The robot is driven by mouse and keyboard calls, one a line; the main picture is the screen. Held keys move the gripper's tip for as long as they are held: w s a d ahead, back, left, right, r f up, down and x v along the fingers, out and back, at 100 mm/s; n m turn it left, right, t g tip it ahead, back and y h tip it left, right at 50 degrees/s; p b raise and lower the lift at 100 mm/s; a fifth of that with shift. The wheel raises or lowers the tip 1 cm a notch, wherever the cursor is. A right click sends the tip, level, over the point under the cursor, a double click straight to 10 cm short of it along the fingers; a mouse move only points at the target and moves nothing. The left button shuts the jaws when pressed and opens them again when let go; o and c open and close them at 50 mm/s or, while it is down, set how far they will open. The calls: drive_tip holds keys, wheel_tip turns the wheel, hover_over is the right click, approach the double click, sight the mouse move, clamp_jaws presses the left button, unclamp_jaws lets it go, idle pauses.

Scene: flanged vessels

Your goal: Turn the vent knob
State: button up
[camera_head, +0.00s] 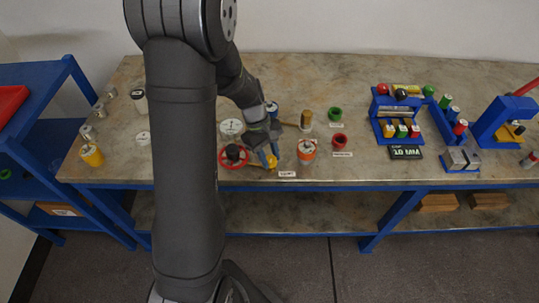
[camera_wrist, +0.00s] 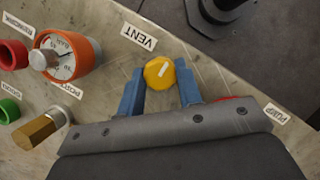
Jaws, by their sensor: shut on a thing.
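The vent knob (camera_wrist: 158,73) is a round yellow knob with a white mark on its top. It stands by the "VENT" label (camera_wrist: 138,36) near the bench's front edge. In the wrist view my gripper (camera_wrist: 159,69) has its two blue fingers on either side of the knob, shut on it. The white mark runs slantwise, from lower left to upper right in that view. In the head view my gripper (camera_head: 268,156) reaches down to the knob behind the "VENT" label (camera_head: 287,174), and the fingers partly hide the knob.
An orange-rimmed gauge (camera_wrist: 68,58) and a brass hexagonal knob (camera_wrist: 36,131) stand close by. Red (camera_head: 339,141) and green (camera_head: 335,114) knobs stand to the right. A red ring with a black centre (camera_head: 233,154) is just left of my gripper. A blue rack (camera_head: 394,115) stands farther right.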

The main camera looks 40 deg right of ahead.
drive_tip(key=shift+m, duration=0.3)
drive_tip(key=m, duration=0.2)
drive_tip(key=m+y, duration=0.1)
drive_tip(key=shift+d+m+y, duration=0.15)
drive_tip(key=shift+m+y, duration=0.15)
drive_tip(key=shift+m, duration=0.1)
drive_tip(key=m+t+y, duration=0.1)
drive_tip(key=m, duration=0.3)
drive_tip(key=shift+s+d, duration=0.1)
drive_tip(key=m+t, duration=0.1)
drive_tip(key=m, duration=0.1)
drive_tip(key=m+y, duration=0.1)
drive_tip(key=m, duration=0.2)
drive_tip(key=shift+s+t, duration=0.1)
drive_tip(key=shift+t, duration=0.3)
drive_tip(key=shift+s+m+t+y, duration=0.1)
drive_tip(key=shift+m+t+y, duration=0.45)
drive_tip(key=shift+m, duration=1.65)
drive_tip(key=shift+t+h, duration=0.25)
drive_tip(key=o, duration=1)
